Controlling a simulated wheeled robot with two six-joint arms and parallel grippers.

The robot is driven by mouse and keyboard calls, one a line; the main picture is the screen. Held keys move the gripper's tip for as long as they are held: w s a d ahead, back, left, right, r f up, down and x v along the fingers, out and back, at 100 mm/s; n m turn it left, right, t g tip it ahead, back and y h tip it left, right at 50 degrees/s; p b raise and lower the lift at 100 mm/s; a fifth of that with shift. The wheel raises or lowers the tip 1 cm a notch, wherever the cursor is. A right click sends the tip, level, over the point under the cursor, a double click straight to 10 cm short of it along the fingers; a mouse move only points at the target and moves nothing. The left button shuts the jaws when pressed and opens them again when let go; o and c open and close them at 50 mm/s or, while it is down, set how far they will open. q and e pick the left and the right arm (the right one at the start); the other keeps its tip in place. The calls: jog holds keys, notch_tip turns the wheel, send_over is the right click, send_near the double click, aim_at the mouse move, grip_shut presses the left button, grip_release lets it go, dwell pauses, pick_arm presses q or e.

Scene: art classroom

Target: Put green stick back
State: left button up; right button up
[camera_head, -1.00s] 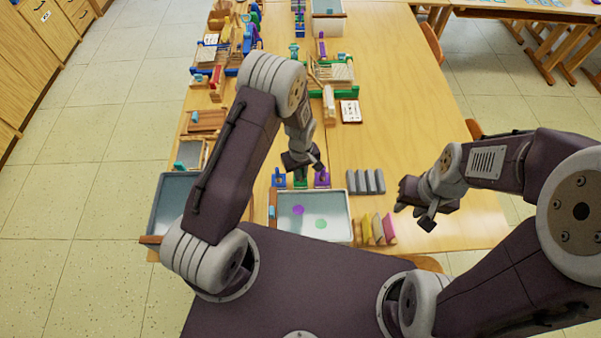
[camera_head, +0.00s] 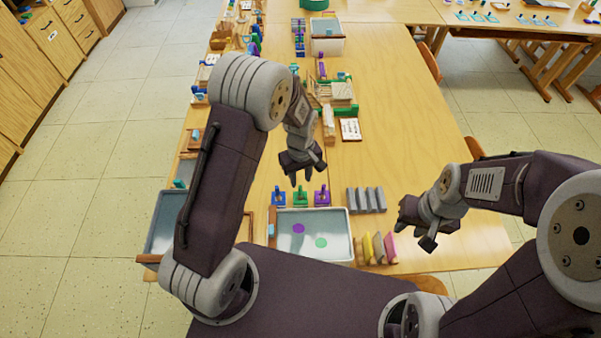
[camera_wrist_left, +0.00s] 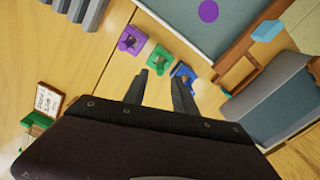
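A small green stand (camera_head: 300,196) with an upright green piece stands between a blue stand (camera_head: 278,197) and a purple stand (camera_head: 321,195), behind the white tray. The green stand also shows in the left wrist view (camera_wrist_left: 158,60), just beyond the fingertips. My left gripper (camera_head: 302,174) is above and behind the green stand, apart from it. Its fingers (camera_wrist_left: 160,82) are spread with nothing between them. My right gripper (camera_head: 415,232) hangs over the table's right side, its fingers apart and empty.
The white tray (camera_head: 334,241) holds a purple and a green disc. Grey blocks (camera_head: 366,200) stand right of the stands, with coloured pieces (camera_head: 380,248) below them. A card (camera_head: 350,129) lies farther back. The table's middle right is clear.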

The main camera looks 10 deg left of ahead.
pick_arm(q)
jog(key=shift+r, duration=1.55)
jog(key=shift+s+a+r, duration=0.1)
jog(key=shift+r, duration=0.05)
jog(key=s+a+r+m, duration=0.2)
jog(key=s+r+m, duration=0.1)
jog(key=s, duration=0.3)
jog(key=s+a+r+m+t, duration=0.1)
jog(key=s+a+r+m, duration=0.1)
jog(key=s, duration=0.4)
jog(key=shift+s+a+r+m, duration=0.4)
jog(key=shift+a+m, duration=0.45)
jog(key=shift+m, duration=0.35)
